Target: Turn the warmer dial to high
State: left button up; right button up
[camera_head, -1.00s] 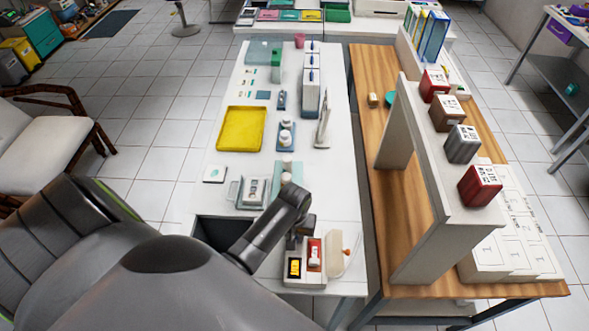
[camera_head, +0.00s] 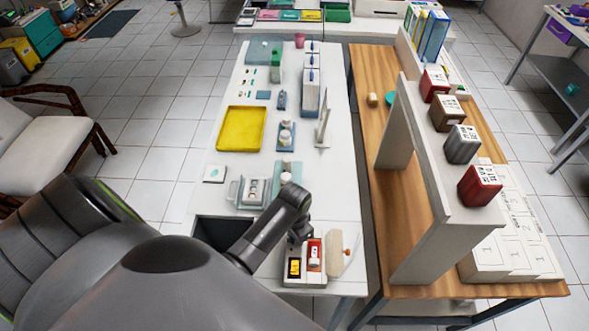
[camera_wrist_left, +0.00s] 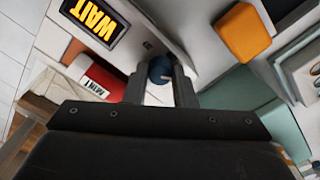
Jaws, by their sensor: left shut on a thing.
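The warmer (camera_head: 304,278) is a small pale box at the front of the white table. Its lit display (camera_head: 294,267) reads "WAIT" in the left wrist view (camera_wrist_left: 93,17). A red and white part (camera_head: 314,253) sits beside the display, and its label appears to read "MIN". A round dark blue dial (camera_wrist_left: 160,66) shows between the fingers of my left gripper (camera_wrist_left: 160,78), which is shut on it. In the head view, my arm hides the dial. The dial's setting cannot be read. My right gripper is not in view.
A beige piece (camera_head: 337,252) stands just right of the warmer. A grey device (camera_head: 247,194) and a yellow tray (camera_head: 241,129) lie farther back on the white table. A wooden table (camera_head: 415,215) with a raised shelf stands to the right.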

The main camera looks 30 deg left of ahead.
pick_arm(q)
jog(key=shift+m, duration=0.3)
jog(key=o, duration=1)
